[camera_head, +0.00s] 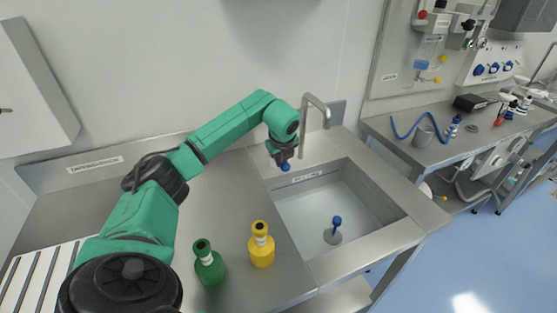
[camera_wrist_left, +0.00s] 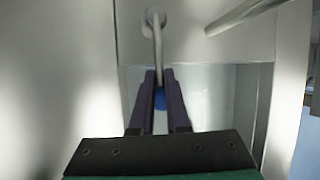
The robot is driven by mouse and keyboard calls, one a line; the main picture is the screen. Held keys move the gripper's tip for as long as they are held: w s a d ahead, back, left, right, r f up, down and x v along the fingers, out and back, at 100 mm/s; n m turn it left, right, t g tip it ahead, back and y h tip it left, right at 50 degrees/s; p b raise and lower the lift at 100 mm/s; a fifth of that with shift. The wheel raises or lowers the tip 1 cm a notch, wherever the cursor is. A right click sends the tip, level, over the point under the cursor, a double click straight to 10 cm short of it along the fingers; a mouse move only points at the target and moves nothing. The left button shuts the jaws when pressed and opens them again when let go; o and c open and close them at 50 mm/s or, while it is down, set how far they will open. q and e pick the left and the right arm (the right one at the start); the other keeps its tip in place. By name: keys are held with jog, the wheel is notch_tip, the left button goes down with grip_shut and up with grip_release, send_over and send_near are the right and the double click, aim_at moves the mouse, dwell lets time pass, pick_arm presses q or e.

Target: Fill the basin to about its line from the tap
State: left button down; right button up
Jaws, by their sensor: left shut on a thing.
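The basin (camera_head: 385,228) is a steel sink sunk into the bench, with a small label on its far inner wall. A blue-topped stopper (camera_head: 336,220) stands on its floor. My left gripper (camera_head: 284,163) is at the basin's back left corner. In the wrist view its purple fingers are shut on the tap lever (camera_wrist_left: 157,45), a thin metal rod with a blue end.
A green bottle (camera_head: 209,265) and a yellow bottle (camera_head: 261,247) stand on the bench left of the basin. A slatted drainer (camera_head: 38,275) lies at the far left. Another bench (camera_head: 385,128) with a grey cup and blue hose stands right, across a gap.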

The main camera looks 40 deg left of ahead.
pick_arm(q)
jog(key=shift+s+d+f, duration=0.25)
jog(key=shift+d+f, duration=0.15)
jog(key=shift+f, duration=0.15)
jog(key=c, duration=1)
grip_release()
jog(key=shift+o, duration=0.4)
jog(key=shift+w+d+r, duration=0.15)
jog(key=shift+r, duration=0.15)
pick_arm(e)
jog(key=shift+d, duration=0.35)
pick_arm(q)
jog(key=shift+a, duration=0.2)
pick_arm(e)
jog(key=shift+a, duration=0.1)
pick_arm(q)
jog(key=b+v, duration=0.2)
jog(key=v, duration=1.2)
jog(key=shift+r, duration=0.35)
pick_arm(e)
jog(key=shift+a+f, duration=0.25)
jog(key=shift+f, duration=0.95)
pick_arm(q)
jog(key=shift+d, duration=0.1)
pick_arm(e)
jog(key=shift+d, duration=0.15)
